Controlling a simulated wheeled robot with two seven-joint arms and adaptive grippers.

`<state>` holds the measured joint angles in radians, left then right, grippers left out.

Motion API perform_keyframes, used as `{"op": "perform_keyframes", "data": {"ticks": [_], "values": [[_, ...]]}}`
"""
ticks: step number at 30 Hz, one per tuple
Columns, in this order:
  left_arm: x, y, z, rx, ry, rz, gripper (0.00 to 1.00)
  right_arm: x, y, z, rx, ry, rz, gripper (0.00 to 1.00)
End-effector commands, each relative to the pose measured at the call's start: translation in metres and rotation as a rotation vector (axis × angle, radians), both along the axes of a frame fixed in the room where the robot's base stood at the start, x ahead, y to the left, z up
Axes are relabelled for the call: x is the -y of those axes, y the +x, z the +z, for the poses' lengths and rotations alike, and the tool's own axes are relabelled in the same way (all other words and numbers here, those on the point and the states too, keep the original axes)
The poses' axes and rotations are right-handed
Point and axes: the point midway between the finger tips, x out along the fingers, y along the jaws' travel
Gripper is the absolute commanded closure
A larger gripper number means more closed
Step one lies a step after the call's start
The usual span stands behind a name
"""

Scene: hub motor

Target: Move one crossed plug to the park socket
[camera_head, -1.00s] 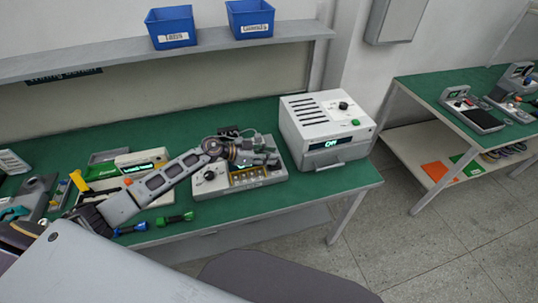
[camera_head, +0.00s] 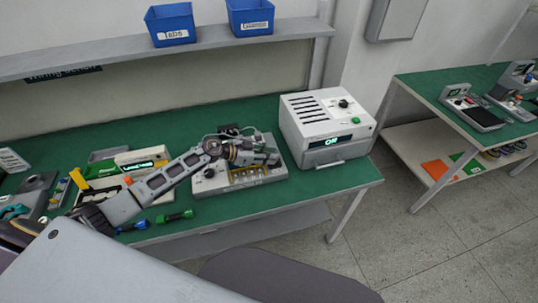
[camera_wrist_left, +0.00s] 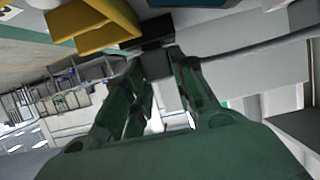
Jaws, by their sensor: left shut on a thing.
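A grey-white wiring box (camera_head: 208,188) with a knob and a row of yellow sockets (camera_head: 245,180) stands on the green bench. My left gripper (camera_head: 272,158) is over the right part of this box. In the left wrist view its two fingers (camera_wrist_left: 165,85) are closed around a small dark plug (camera_wrist_left: 156,62), mostly hidden between them. Yellow blocks (camera_wrist_left: 95,25) show close by at the upper left, and a grey cable (camera_wrist_left: 255,45) runs off to the right. I cannot tell which socket is the park socket. My right gripper is not in view.
A white instrument (camera_head: 325,125) with a lit display stands right of the box. Green and blue screwdriver-like tools (camera_head: 175,216) lie near the front edge. Blue bins (camera_head: 170,25) sit on the shelf above. A second bench (camera_head: 450,100) is at the right.

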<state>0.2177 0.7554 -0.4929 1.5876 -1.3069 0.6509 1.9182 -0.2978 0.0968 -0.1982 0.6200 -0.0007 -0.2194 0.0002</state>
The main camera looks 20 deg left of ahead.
Motion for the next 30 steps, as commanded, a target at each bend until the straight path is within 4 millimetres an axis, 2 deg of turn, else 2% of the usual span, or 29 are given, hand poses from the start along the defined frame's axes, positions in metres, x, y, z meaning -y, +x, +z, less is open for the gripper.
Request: {"op": "perform_keyframes", "data": {"ticks": [12, 18, 19, 24, 30], "values": [[0.000, 0.000, -0.004, 0.000, 0.000, 0.000, 0.97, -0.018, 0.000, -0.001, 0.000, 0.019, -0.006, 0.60], [0.000, 0.000, -0.004, 0.000, 0.000, 0.000, 0.97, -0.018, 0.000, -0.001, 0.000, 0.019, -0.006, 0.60], [0.000, 0.000, -0.004, 0.000, 0.000, 0.000, 0.73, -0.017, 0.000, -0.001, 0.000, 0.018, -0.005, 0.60], [0.000, 0.000, -0.004, 0.000, 0.000, 0.000, 0.51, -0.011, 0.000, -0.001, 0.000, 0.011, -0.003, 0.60], [0.000, 0.000, -0.004, 0.000, 0.000, 0.000, 0.49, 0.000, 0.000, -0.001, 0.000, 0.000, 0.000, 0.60]]}}
